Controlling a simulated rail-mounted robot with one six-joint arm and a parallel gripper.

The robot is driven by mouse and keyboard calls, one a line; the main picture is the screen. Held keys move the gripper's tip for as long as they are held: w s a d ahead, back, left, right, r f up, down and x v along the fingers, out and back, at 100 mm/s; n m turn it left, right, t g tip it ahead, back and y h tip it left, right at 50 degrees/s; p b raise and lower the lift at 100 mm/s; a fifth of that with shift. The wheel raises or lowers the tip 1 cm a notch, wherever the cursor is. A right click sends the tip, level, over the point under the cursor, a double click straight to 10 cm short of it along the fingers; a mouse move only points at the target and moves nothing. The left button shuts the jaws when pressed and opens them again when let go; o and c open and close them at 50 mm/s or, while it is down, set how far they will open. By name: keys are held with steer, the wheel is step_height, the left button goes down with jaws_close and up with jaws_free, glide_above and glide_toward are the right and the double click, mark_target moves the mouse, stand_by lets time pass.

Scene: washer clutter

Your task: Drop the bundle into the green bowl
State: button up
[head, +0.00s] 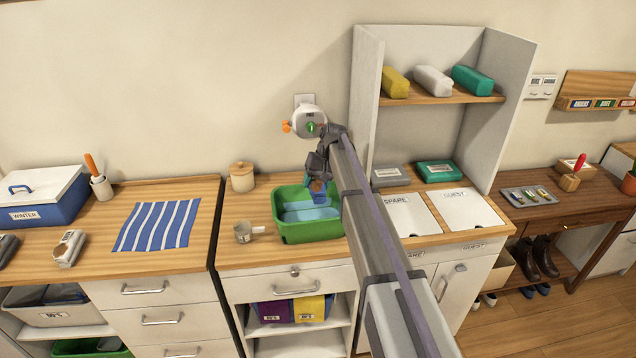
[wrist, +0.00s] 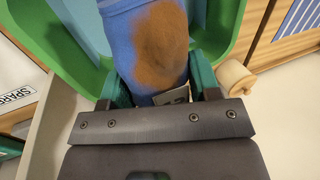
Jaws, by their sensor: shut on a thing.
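The green bowl (head: 300,232), a squarish tub, stands on the middle counter and holds light blue contents. My gripper (head: 318,174) points down over it. It is shut on a blue bundle (head: 321,196) with a brown patch. In the wrist view the bundle (wrist: 115,40) sits between the two green fingers of my gripper (wrist: 157,82). The bowl's green wall (wrist: 35,25) shows behind it. The bundle's lower end overlaps the bowl's opening in the head view; I cannot tell whether it touches the contents.
A shelf unit (head: 365,95) rises to the right, with two lidded bins (head: 408,217) below. A striped cloth (head: 158,226) lies on the left counter.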

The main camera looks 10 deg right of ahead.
steer(key=f+b, duration=0.5)
steer(key=shift+d+f, duration=0.2)
steer(key=shift+f, duration=0.1)
steer(key=o, duration=1.1)
steer(key=shift+c, duration=0.2)
steer(key=p+v, duration=1)
steer(key=shift+r, duration=0.4)
steer(key=shift+d, duration=0.1)
